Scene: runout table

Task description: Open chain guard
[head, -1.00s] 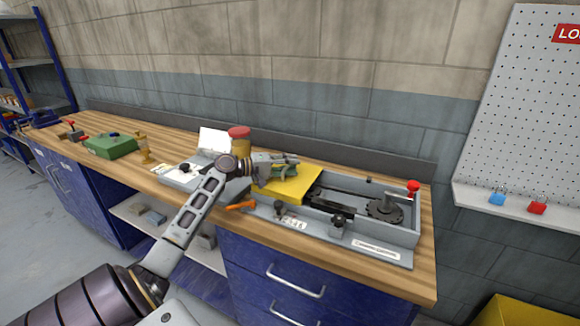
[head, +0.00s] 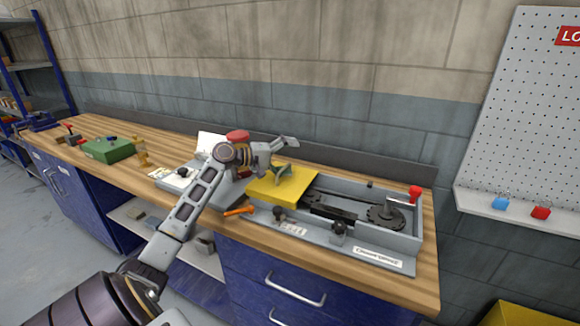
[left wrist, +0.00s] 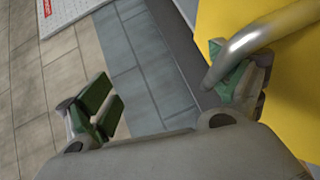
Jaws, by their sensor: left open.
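The yellow chain guard (head: 288,187) covers the left part of a grey open-topped box (head: 318,234) on the bench. To its right the dark chain and a toothed sprocket (head: 386,217) lie uncovered. My left gripper (head: 286,155) is open above the guard's far part, its fingers spread. In the left wrist view, a curved grey handle (left wrist: 268,30) stands over the yellow guard (left wrist: 292,85). The handle passes close by the right finger of my left gripper (left wrist: 168,92); I cannot tell whether they touch. My right gripper is not in view.
A red-topped knob (head: 415,192) rises at the box's right end. Black knobs (head: 338,231) line its front. An orange tool (head: 238,211) lies at the front left. A red-capped container (head: 238,137) stands behind my arm. A green box (head: 107,149) sits farther left.

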